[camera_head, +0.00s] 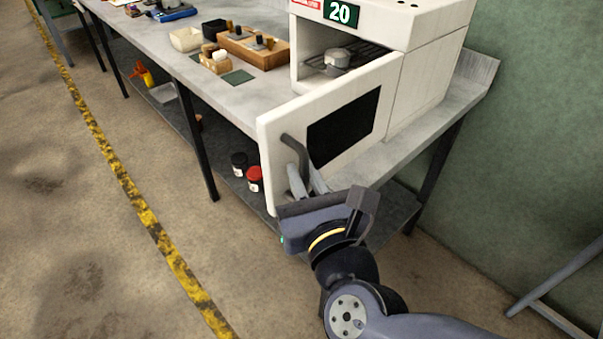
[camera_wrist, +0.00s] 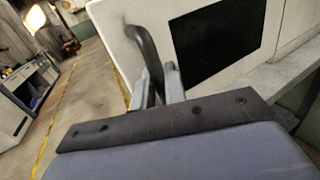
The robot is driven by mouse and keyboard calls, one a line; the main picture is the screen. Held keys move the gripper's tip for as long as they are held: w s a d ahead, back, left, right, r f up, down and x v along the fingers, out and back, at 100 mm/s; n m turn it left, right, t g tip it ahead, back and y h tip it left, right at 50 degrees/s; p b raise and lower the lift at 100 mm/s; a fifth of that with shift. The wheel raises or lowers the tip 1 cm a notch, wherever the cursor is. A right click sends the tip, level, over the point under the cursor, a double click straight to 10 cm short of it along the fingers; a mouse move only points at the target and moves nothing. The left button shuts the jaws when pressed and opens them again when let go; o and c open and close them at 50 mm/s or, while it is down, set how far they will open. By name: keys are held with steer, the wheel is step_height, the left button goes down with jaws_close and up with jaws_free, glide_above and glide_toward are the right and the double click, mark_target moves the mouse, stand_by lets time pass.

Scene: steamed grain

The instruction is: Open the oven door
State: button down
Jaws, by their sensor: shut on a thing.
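The white oven (camera_head: 425,75) stands on the right end of the bench. Its door (camera_head: 269,135) is swung open towards me, with a dark window (camera_head: 343,127) in it. The door also fills the upper middle of the wrist view (camera_wrist: 125,30). A dark curved handle (camera_head: 294,145) runs down the door's outer face near its free edge. My gripper (camera_head: 307,181) is shut on the lower part of the handle (camera_wrist: 146,50), one finger on each side. A grey metal pot (camera_head: 337,61) on a rack shows inside the oven.
The grey bench top (camera_head: 243,97) carries a wooden block holder (camera_head: 253,48) and a white container (camera_head: 186,39) left of the oven. Jars with black and red lids (camera_head: 254,178) stand on the lower shelf. A green wall (camera_head: 540,130) is at the right. The floor left of the bench is clear.

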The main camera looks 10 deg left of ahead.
steer(key=c, duration=1.6)
jaws_free()
steer(key=shift+o, duration=0.2)
steer(key=shift+d, duration=0.1)
